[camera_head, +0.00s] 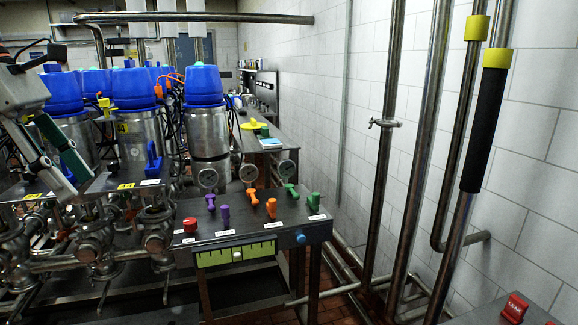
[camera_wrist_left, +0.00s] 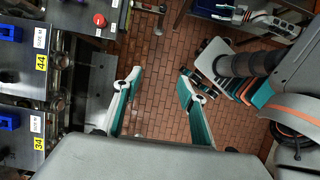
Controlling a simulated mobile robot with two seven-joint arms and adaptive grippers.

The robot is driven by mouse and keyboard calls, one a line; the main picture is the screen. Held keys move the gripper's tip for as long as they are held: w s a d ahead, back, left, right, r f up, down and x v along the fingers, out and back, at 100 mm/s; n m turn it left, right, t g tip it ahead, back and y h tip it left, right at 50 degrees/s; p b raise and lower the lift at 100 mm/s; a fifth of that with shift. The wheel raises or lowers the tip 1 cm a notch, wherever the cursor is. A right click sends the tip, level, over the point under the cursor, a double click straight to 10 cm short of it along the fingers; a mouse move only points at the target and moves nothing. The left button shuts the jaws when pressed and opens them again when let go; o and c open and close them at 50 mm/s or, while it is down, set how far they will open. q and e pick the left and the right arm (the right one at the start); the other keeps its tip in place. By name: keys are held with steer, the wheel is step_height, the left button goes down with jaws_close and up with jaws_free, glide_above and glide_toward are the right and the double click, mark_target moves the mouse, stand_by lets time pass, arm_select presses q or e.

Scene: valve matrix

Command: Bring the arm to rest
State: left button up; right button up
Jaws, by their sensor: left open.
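My left gripper (camera_head: 65,178) is at the left side of the head view, pointing down in front of the blue-capped valves. Its two pale fingers with teal pads are spread apart. In the left wrist view the left gripper (camera_wrist_left: 160,78) is open and empty, with brick-red floor tiles showing between the fingertips. The right gripper does not show in the head view.
Steel valves with blue caps (camera_head: 204,86) stand close by the left gripper. A control panel (camera_head: 250,230) with a red button and coloured levers is to its right. Blue handles on plates (camera_wrist_left: 8,121) line the left of the wrist view. Vertical pipes (camera_head: 380,150) run along the white wall.

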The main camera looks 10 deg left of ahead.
arm_select(q)
steer(key=w+d+f+n+t+h, duration=0.2)
steer(key=w+f+n+t+h, duration=0.15)
steer(key=f+n, duration=0.6)
steer(key=w+d+f+n+t+h, duration=0.25)
steer(key=f+n+t, duration=0.2)
steer(key=f, duration=0.95)
steer(key=w+d+f+n+t+h, duration=0.2)
steer(key=w+f+n+t, duration=0.15)
steer(key=f+n, duration=0.6)
steer(key=s+d+f+n+t+y, duration=0.1)
steer(key=s+d+f+n+y, duration=0.15)
steer(key=f+n, duration=0.5)
steer(key=s+d+f+n+y, duration=0.2)
steer(key=s+f+n+y, duration=0.15)
steer(key=f, duration=0.65)
steer(key=s+d+f+n+g+y, duration=0.3)
steer(key=s+d+f+n+g, duration=0.1)
steer(key=s+d+f+n, duration=0.5)
step_height(320, 180, down, 4)
steer(key=shift+s+d+r, duration=0.15)
steer(key=shift+s+d, duration=0.45)
steer(key=shift+d, duration=0.65)
